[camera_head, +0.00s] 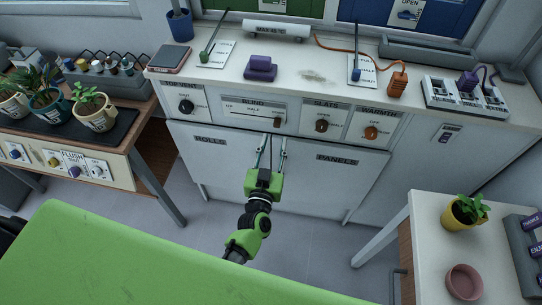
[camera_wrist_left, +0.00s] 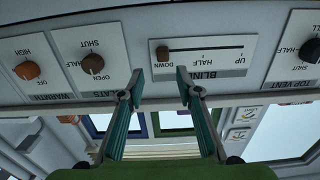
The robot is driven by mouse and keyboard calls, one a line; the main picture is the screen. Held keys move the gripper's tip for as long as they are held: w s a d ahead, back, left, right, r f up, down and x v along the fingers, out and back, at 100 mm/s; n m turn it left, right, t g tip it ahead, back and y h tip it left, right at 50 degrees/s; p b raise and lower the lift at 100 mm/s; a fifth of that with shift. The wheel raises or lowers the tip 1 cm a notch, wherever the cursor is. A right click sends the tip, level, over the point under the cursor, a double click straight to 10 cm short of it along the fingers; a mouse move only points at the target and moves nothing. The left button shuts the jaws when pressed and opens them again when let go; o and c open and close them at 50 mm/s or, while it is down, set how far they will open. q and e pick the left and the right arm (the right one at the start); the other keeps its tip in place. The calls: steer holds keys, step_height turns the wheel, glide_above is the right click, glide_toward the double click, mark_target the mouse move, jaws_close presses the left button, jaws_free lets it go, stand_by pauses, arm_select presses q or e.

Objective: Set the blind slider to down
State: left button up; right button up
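The blind panel (camera_head: 240,104) is on the cabinet front, marked up, half and down. Its brown slider knob (camera_head: 277,122) is at the panel's right end in the head view. In the left wrist view, which shows the panel upside down, the knob (camera_wrist_left: 163,54) is at the end of the slot beside the word down. My left gripper (camera_head: 273,146) is in front of the cabinet, just below the panel. Its two teal fingers are apart and empty; in the left wrist view the gripper (camera_wrist_left: 160,82) shows no contact with the knob. My right gripper is not in view.
The slats dial (camera_head: 322,125) and warmth dial (camera_head: 371,132) are right of the blind panel; the top vent dial (camera_head: 186,105) is left. A purple block (camera_head: 261,68) and a phone-like slab (camera_head: 169,59) lie on the counter above. Floor below the cabinet looks clear.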

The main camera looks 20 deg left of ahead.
arm_select(q)
steer(key=s, duration=0.5)
steer(key=shift+s+d, duration=0.15)
steer(key=shift+d, duration=0.15)
steer(key=s+d+f+m+g+h, duration=0.15)
steer(key=s+f+g, duration=0.4)
steer(key=f, duration=0.85)
steer(key=s+d+f+m+g+h, duration=0.1)
steer(key=s+f+m+g+h, duration=0.15)
steer(key=s+f, duration=0.9)
steer(key=s+a+f+g+y, duration=0.1)
steer(key=s+a+f+g, duration=0.3)
steer(key=s+f, duration=0.5)
steer(key=s+a+f+g+y, duration=0.1)
steer(key=s+a+f+g, duration=0.4)
steer(key=s, duration=1.2)
steer(key=a+f, duration=0.3)
steer(key=f, duration=0.1)
steer(key=shift+s+f+n, duration=0.2)
steer(key=shift+s+n, duration=0.1)
steer(key=shift+s, duration=0.05)
